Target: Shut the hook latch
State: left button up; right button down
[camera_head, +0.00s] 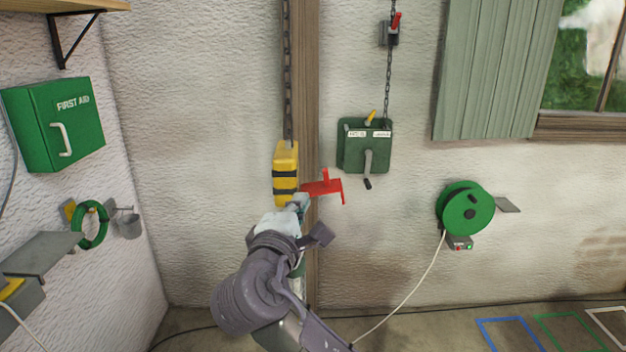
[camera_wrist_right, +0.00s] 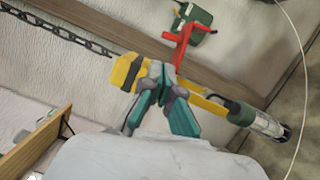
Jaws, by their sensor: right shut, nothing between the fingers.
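A yellow block with black bands (camera_head: 286,170) hangs on a dark chain in front of a wooden post. It also shows in the right wrist view (camera_wrist_right: 125,72). A red lever-like piece (camera_head: 325,188) sticks out to the right beside its lower end; it may be the latch. The red piece also shows in the wrist view (camera_wrist_right: 183,42). My right gripper (camera_head: 299,201) is shut and empty just below the block, close to the red piece; I cannot tell whether they touch. Its teal fingers (camera_wrist_right: 164,78) hide the parts under the block. My left gripper is not in view.
A green winch box (camera_head: 364,146) with a crank hangs on the wall to the right of the post (camera_head: 307,90). A green cable reel (camera_head: 466,209) is further right. A first aid box (camera_head: 55,122) is on the left wall.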

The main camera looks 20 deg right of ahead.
aim_at(315, 193)
jog(key=shift+w+d, duration=0.1)
jog(key=p+x, duration=0.4)
jog(key=x, duration=0.6)
jog(key=shift+f, duration=0.1)
jog(key=shift+d+f, duration=0.1)
jog(key=shift+d, duration=0.1)
